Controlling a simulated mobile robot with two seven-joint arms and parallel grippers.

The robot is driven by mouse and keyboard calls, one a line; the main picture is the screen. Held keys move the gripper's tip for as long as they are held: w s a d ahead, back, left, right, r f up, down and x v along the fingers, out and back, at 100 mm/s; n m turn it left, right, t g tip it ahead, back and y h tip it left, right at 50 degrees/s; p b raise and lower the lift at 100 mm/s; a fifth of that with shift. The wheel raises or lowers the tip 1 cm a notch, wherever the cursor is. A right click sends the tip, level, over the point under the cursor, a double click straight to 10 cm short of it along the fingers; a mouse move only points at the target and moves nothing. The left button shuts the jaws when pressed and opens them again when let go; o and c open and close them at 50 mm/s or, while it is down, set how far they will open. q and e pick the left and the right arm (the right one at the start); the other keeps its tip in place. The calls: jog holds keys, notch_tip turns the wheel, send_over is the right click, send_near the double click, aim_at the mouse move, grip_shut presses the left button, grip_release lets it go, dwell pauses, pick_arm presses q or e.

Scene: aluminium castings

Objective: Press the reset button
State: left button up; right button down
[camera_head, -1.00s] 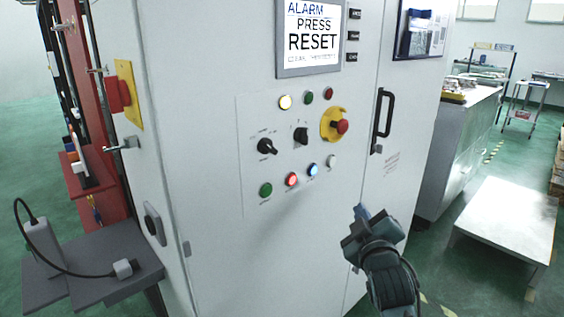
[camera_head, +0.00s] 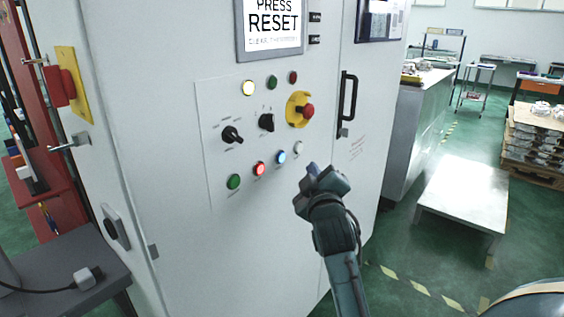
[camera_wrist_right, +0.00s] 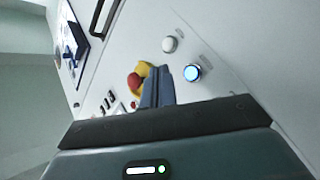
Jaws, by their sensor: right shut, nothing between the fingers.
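A grey cabinet carries a control panel (camera_head: 215,150). Its lower row has a green button (camera_head: 233,181), a lit red button (camera_head: 259,169), a lit blue button (camera_head: 281,157) and a white button (camera_head: 297,148). The small labels are unreadable, so I cannot tell which button is reset. The screen (camera_head: 271,27) shows "PRESS RESET". My right gripper (camera_head: 313,170) is shut and empty, just below and right of the white button. In the right wrist view its fingertips (camera_wrist_right: 155,76) lie left of the blue button (camera_wrist_right: 192,73) and below the white button (camera_wrist_right: 169,44). My left gripper is out of view.
A red emergency stop (camera_head: 306,110) on a yellow base sits above the lower row, near dark selector knobs (camera_head: 232,135). A black door handle (camera_head: 348,98) projects at the panel's right. A low white platform (camera_head: 475,192) stands on the floor at right.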

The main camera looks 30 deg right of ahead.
aim_at(280, 157)
pick_arm(q)
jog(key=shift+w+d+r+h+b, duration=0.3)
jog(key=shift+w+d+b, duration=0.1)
jog(key=shift+b, duration=0.2)
pick_arm(e)
jog(key=shift+w+a, duration=0.35)
jog(key=shift+w, duration=0.55)
jog(key=shift+w+a, duration=0.4)
jog(key=shift+w, duration=0.45)
jog(key=shift+w+a, duration=0.35)
jog(key=shift+w, duration=0.55)
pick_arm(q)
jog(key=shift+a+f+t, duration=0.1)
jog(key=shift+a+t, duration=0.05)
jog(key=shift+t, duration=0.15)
pick_arm(e)
jog(key=shift+w, duration=0.15)
jog(key=shift+w+a, duration=0.15)
jog(key=shift+w, duration=0.1)
jog(key=shift+w+a, duration=0.15)
jog(key=shift+w, duration=0.2)
pick_arm(q)
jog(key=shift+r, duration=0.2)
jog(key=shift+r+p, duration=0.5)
jog(key=shift+p, duration=0.15)
pick_arm(e)
jog(key=shift+s+d, duration=0.3)
jog(key=shift+s, duration=0.45)
